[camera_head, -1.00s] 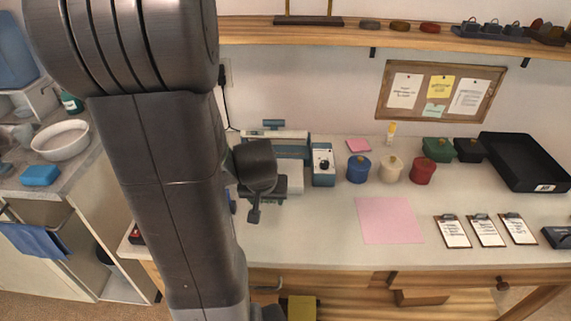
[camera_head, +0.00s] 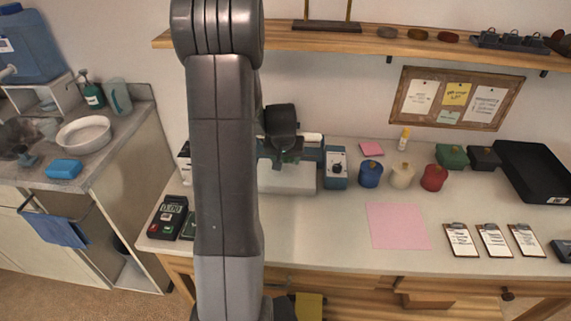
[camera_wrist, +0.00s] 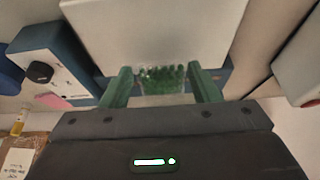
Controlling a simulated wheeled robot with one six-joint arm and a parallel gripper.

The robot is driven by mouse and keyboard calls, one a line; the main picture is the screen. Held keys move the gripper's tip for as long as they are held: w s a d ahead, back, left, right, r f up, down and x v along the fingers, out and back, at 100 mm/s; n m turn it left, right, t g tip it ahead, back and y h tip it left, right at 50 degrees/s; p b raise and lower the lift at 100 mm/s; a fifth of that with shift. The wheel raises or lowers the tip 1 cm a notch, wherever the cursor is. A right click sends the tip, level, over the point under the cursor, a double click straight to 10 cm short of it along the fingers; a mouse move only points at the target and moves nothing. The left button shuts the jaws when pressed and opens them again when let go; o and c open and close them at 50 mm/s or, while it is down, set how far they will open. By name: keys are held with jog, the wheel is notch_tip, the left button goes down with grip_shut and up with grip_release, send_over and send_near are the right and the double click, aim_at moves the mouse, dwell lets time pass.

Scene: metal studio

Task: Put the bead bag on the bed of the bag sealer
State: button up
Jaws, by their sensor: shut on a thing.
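The bead bag (camera_wrist: 162,82), a small clear bag with green beads, is held between the two green fingers of my gripper (camera_wrist: 160,76) in the wrist view. The bag sealer's pale bed (camera_wrist: 150,30) lies just beyond the fingertips there; I cannot tell whether the bag touches it. In the head view my gripper (camera_head: 285,156) is over the back part of the bag sealer, whose bed (camera_head: 288,180) shows in front of it. My arm hides the sealer's left side. The blue sealer box with a black dial (camera_head: 336,167) stands at the right.
Blue (camera_head: 370,174), cream (camera_head: 402,175) and red (camera_head: 434,177) pots stand right of the sealer. A pink sheet (camera_head: 398,226) and several clipboards lie farther right. A dark keypad device (camera_head: 168,217) sits at the bench's left end. A shelf (camera_head: 370,42) runs above.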

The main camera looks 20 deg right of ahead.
aim_at(286, 171)
jog(key=shift+w+d+f, duration=0.15)
jog(key=shift+w+f, duration=0.1)
jog(key=shift+f+p, duration=0.3)
jog(key=shift+f, duration=1.2)
jog(key=shift+f, duration=0.2)
jog(key=o, duration=1)
jog(key=shift+c, duration=0.2)
jog(key=shift+r, duration=0.2)
jog(key=shift+r, duration=0.25)
jog(key=v, duration=1.1)
jog(key=shift+s+r, duration=0.2)
